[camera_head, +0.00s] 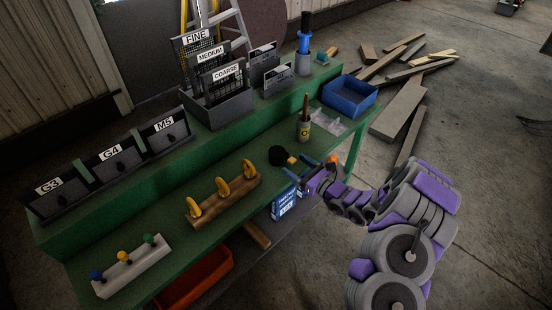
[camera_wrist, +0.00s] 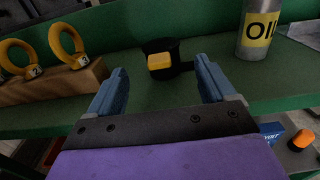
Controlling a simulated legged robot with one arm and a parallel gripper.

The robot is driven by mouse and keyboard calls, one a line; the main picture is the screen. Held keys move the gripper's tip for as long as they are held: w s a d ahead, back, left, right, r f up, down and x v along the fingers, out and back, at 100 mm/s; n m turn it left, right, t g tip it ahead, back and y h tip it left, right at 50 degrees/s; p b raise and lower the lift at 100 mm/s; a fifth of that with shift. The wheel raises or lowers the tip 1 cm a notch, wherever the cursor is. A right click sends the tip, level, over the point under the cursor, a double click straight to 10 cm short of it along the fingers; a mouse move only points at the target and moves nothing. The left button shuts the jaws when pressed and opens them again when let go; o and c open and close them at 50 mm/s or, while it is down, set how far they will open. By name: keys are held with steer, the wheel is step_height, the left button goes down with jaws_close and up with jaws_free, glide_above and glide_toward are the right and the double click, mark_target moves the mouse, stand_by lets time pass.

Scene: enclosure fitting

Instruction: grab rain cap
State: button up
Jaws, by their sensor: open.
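The rain cap appears to be the black round piece (camera_head: 277,156) with a yellow block at its side, standing on the green bench near its front edge. In the wrist view the black piece (camera_wrist: 178,68) is ahead, between the lines of my fingers, with the yellow block (camera_wrist: 160,61) on its near side. My gripper (camera_head: 303,165) is just right of it in the head view. Its blue fingers are open and empty in the wrist view (camera_wrist: 162,78), apart from the cap and short of it.
A wooden rack with yellow rings (camera_head: 222,199) is left of the cap. An oil can (camera_head: 303,128) stands behind to the right, near a blue bin (camera_head: 350,95). A blue box (camera_head: 285,203) is below the bench edge. Bare green bench surrounds the cap.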

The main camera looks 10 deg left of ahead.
mark_target(283, 156)
steer(key=shift+w+r, duration=0.1)
steer(key=shift+w, duration=0.3)
steer(key=shift+w+a, duration=0.15)
steer(key=shift+a, duration=0.05)
steer(key=x, duration=0.2)
steer(key=b+x, duration=0.1)
steer(key=x, duration=0.3)
steer(key=shift+s+a, duration=0.35)
steer(key=shift+s, duration=0.05)
steer(key=shift+d+r, duration=0.1)
steer(key=shift+d, duration=0.5)
steer(key=shift+c, duration=0.2)
steer(key=shift+d, duration=0.15)
steer(key=shift+c, duration=0.7)
steer(key=c, duration=0.3)
steer(key=shift+a, duration=0.5)
steer(key=c, duration=0.5)
steer(key=shift+c, duration=1.3)
steer(key=shift+d, duration=0.25)
steer(key=shift+c, duration=0.5)
